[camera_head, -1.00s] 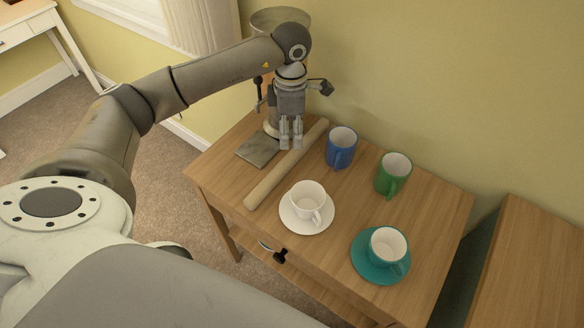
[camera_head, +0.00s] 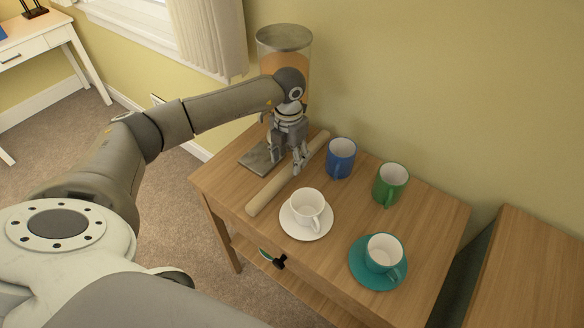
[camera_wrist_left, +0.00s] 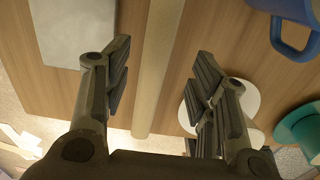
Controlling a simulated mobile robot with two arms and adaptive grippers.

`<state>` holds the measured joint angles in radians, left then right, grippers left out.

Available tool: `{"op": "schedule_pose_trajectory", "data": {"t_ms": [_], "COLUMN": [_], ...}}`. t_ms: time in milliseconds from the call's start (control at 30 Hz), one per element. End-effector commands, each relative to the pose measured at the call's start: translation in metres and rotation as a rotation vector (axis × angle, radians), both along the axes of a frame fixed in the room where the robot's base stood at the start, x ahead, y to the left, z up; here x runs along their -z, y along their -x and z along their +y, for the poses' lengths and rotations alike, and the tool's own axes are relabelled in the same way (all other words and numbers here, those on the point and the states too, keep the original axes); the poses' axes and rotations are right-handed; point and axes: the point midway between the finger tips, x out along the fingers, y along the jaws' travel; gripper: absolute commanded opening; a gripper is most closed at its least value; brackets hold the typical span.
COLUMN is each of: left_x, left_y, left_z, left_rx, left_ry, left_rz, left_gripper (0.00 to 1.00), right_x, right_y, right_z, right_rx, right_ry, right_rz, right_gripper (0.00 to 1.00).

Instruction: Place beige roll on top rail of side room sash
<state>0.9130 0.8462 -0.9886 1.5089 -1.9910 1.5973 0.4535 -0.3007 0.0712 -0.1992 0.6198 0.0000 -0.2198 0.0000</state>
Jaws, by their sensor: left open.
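The beige roll (camera_head: 268,192) lies on the wooden side table, running from the front left edge towards the wall. In the left wrist view the roll (camera_wrist_left: 158,70) passes between my open fingers. My left gripper (camera_head: 288,165) is pointing down just above the roll's middle, with one finger on each side; it also shows in the left wrist view (camera_wrist_left: 160,85). I cannot tell whether the fingers touch the roll. A window (camera_head: 140,22) with a pale curtain stands at the upper left; its top rail is out of view. My right gripper is not in view.
Another wooden top (camera_head: 530,265) stands right. Carpet is clear at left.

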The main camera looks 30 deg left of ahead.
Motion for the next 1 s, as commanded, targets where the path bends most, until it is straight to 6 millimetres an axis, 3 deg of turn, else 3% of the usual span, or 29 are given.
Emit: {"op": "schedule_pose_trajectory", "data": {"t_ms": [333, 633, 1000], "left_x": [0.046, 0.052, 0.051], "left_y": [-0.002, -0.003, -0.003], "left_z": [0.003, 0.004, 0.004], "left_rx": [0.002, 0.002, 0.002], "left_ry": [0.000, 0.000, 0.000], "left_rz": [0.003, 0.001, 0.001], "left_gripper": [0.53, 0.53, 0.06], "right_x": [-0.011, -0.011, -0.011], "right_y": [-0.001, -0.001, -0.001], "right_z": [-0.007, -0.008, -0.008], "right_rx": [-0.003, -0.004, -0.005], "right_ry": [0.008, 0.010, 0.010], "right_rz": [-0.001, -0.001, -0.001], "right_gripper": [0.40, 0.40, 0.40]}}
